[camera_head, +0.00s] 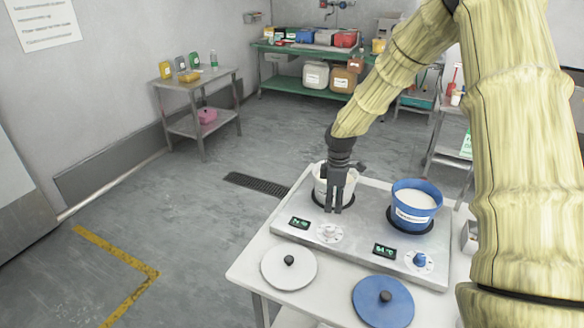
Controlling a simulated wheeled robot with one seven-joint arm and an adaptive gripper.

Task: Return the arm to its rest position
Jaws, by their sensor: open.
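My gripper (335,199) hangs down in front of and over a white pot (319,184) and hides part of it. It holds nothing that I can see. The white pot stands on the left of a steel unit with two stations. My arm, in a yellowish ribbed cover, reaches in from the upper right. A blue pot (416,205) with white contents and a label stands at the right station, apart from the gripper. Whether the gripper touches the white pot I cannot tell.
The steel unit (352,254) has knobs and displays. A white lid (288,267) and a blue lid (383,303) lie on the table (247,269) in front. A small side table (190,85) and a green bench (278,47) stand behind. The floor at left is clear.

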